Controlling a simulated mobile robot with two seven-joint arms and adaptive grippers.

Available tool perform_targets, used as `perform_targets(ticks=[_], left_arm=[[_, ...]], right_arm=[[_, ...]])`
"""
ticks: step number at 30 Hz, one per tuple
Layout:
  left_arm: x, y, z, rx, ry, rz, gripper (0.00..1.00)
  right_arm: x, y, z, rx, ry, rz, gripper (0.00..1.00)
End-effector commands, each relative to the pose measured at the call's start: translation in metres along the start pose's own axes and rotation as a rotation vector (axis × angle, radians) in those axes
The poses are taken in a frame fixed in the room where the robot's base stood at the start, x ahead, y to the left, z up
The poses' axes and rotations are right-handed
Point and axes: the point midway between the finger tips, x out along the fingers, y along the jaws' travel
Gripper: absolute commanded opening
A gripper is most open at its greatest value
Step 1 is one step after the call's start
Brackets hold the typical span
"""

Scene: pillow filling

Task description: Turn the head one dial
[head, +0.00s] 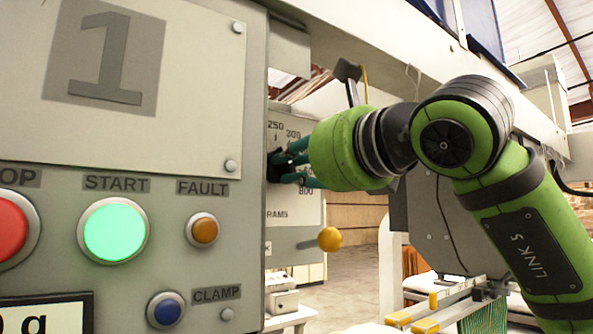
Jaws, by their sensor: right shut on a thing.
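The dial (272,166) is a dark knob on a light scale plate (290,213) marked 250, 300 and other numbers, with letters ending in "RAMS" below. The panel edge and my gripper partly hide it. My right gripper (285,167) comes in from the right, with its dark and teal fingers shut on the dial. The head one panel (190,80) carries a large "1" and stands at the left, in front of part of the scale plate. My left gripper is not in view.
The near panel has a red button (10,228), a lit green START button (115,232), an orange FAULT lamp (204,230) and a blue CLAMP button (165,309). A yellow-knobbed lever (329,239) sticks out below my right gripper. A beam (420,50) runs overhead.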

Motion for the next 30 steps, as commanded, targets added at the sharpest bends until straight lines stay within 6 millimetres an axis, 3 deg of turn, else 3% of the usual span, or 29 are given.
perform_targets(ticks=[10, 11, 12, 13, 23, 30], left_arm=[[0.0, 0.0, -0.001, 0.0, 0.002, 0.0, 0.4], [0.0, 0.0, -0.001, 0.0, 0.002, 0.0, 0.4], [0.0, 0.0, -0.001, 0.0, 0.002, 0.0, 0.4], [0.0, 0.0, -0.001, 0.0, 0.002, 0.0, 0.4], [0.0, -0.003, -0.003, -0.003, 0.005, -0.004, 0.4], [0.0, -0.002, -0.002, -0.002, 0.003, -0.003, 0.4]], right_arm=[[-0.001, -0.001, 0.002, 0.003, -0.004, -0.003, 0.0], [-0.001, -0.001, 0.002, 0.003, -0.004, -0.003, 0.24], [-0.001, -0.001, 0.002, 0.003, -0.004, -0.003, 0.4], [-0.001, -0.001, 0.002, 0.003, -0.004, -0.003, 0.44], [-0.001, -0.001, 0.001, 0.002, -0.002, -0.002, 0.44], [-0.032, -0.002, 0.001, -0.001, -0.005, -0.005, 0.44]])
